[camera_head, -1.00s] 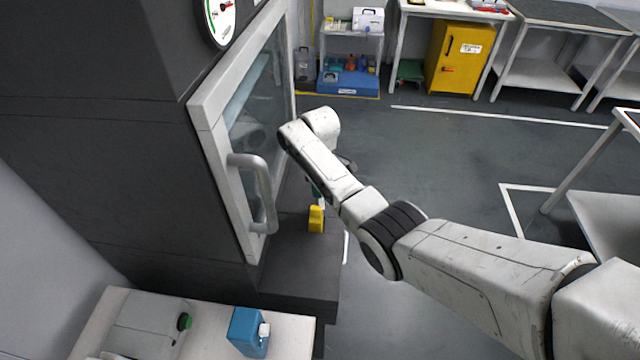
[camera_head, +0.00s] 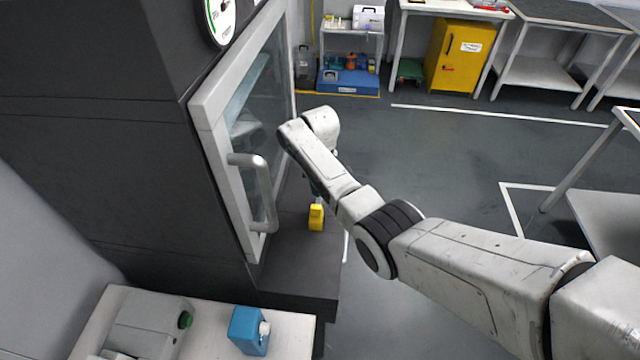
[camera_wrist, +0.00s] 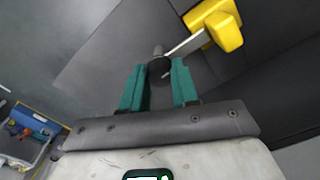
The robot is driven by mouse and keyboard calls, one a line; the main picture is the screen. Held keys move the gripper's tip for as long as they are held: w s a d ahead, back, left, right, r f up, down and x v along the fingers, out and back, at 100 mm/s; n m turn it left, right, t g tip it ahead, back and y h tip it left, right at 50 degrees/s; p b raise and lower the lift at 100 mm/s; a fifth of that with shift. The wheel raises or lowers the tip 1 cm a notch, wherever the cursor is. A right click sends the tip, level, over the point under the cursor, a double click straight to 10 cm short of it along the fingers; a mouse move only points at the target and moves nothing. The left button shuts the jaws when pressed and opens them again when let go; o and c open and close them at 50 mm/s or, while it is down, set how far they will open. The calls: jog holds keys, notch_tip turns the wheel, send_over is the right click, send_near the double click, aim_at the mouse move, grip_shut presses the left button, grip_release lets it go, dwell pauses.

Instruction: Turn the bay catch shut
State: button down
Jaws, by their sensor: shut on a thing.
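The bay catch shows in the wrist view as a dark round knob (camera_wrist: 157,64) with a pale flat bar running up right to a yellow block (camera_wrist: 216,24). My gripper (camera_wrist: 160,78) has its two green fingers on either side of the knob, shut on it. In the head view the yellow block (camera_head: 316,217) stands on the dark ledge beside the glazed door. There my forearm and wrist hide the knob and most of my gripper; only a bit of green finger shows above the block.
The glazed door (camera_head: 195,110) with its grey bar handle (camera_head: 266,195) is close left of my wrist. A dark ledge (camera_head: 300,275) lies below. A white table (camera_head: 205,335) with a blue container (camera_head: 248,330) is in front. The floor right of the ledge is clear.

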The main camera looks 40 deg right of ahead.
jog(key=c, duration=0.8)
grip_release()
jog(key=shift+c, duration=0.2)
notch_tip(320, 180, up, 11)
jog(key=shift+b, duration=0.35)
jog(key=shift+f, duration=0.1)
